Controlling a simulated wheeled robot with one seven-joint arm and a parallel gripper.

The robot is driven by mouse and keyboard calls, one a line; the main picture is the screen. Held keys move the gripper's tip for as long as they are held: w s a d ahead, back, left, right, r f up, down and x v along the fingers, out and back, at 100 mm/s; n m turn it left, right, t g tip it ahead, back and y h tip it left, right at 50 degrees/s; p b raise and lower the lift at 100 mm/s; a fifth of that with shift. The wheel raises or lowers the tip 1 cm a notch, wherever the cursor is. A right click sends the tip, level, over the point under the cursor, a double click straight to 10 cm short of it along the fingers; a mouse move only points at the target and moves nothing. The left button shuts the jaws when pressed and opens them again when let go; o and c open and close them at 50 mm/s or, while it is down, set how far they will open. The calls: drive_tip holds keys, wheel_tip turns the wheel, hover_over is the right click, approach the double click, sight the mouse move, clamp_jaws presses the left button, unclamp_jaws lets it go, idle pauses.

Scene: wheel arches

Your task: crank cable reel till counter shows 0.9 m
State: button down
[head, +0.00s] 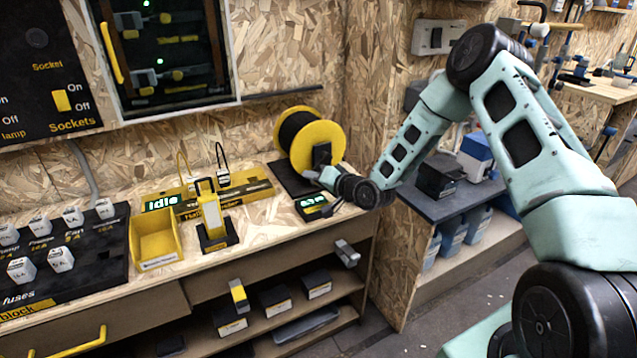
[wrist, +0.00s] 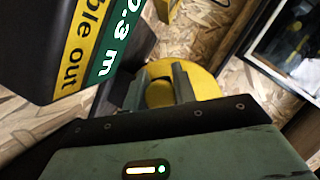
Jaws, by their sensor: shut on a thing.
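The cable reel (head: 328,137), with yellow flanges and black cable, stands upright on a dark base at the bench's right end. My gripper (head: 326,178) is at its lower front. In the wrist view my gripper (wrist: 160,88) has its fingers closed around a small yellow piece, seemingly the crank knob (wrist: 159,95), in front of the yellow flange (wrist: 205,82). The crank arm is mostly hidden. The counter (head: 312,202) sits in front of the reel; its green display (wrist: 108,58) reads 0.3 m, beside a partly cut-off yellow "...ble out" label.
Left of the reel is a yellow station (head: 243,190) with an "Idle" display, then a yellow bin (head: 157,238) and a fuse block (head: 95,235). A glass-fronted cabinet (head: 232,60) hangs above. A chipboard wall (head: 372,70) stands close to the right of the reel.

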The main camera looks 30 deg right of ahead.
drive_tip(key=shift+a+r+m+y, duration=0.35)
drive_tip(key=shift+r+m, duration=0.2)
drive_tip(key=shift+m, duration=0.35)
drive_tip(key=shift+r+t, duration=0.1)
drive_tip(key=shift+t, duration=0.2)
drive_tip(key=c, duration=1.1)
unclamp_jaws()
drive_tip(key=shift+c, duration=0.2)
drive_tip(key=v, duration=1.7)
drive_tip(key=shift+s, duration=0.2)
drive_tip(key=shift+d+b, duration=0.1)
drive_tip(key=shift+b, duration=0.2)
